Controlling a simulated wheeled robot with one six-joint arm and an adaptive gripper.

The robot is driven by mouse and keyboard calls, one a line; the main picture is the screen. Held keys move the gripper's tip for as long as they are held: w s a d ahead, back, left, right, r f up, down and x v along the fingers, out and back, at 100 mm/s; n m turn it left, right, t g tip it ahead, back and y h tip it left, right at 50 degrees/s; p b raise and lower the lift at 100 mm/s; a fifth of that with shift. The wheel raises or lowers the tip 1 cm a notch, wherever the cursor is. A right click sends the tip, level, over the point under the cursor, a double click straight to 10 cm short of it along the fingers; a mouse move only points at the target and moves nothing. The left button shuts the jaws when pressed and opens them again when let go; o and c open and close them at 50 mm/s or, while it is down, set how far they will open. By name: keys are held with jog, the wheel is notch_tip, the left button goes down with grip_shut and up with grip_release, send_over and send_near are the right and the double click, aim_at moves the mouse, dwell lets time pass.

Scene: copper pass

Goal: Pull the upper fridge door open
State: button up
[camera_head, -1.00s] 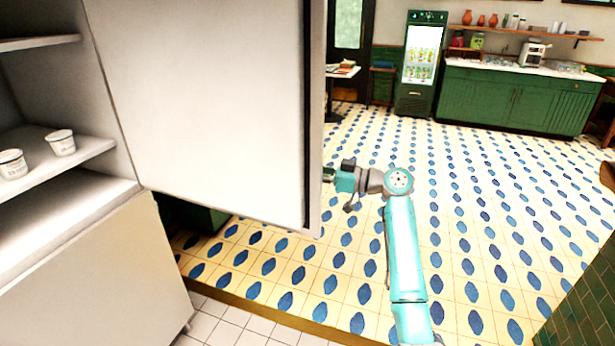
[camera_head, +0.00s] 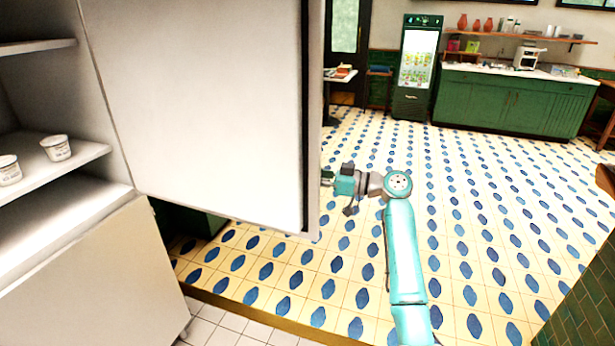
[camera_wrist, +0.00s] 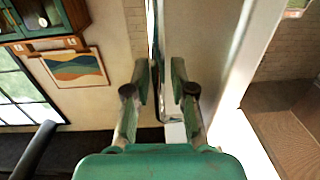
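The upper fridge door (camera_head: 205,110) stands wide open in the head view, its pale inner face toward me and its dark seal along the free edge. The open fridge compartment is at the left. My gripper (camera_head: 326,178) is at the door's free edge, on the outer side; its fingertips are partly hidden behind the edge. In the wrist view the fingers of my gripper (camera_wrist: 161,85) are close together on either side of a narrow upright bar, which looks like the door handle (camera_wrist: 154,45). The door panel (camera_wrist: 210,50) runs just right of the fingers.
White tubs (camera_head: 56,148) sit on a fridge shelf (camera_head: 85,158). The lower fridge door (camera_head: 95,265) is shut. A low step edge (camera_head: 255,314) crosses the floor in front. The tiled floor (camera_head: 480,190) beyond is clear up to the green counter (camera_head: 510,100) and drinks cooler (camera_head: 416,70).

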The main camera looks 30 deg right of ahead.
jog(key=v, duration=1.1)
jog(key=shift+s, duration=0.15)
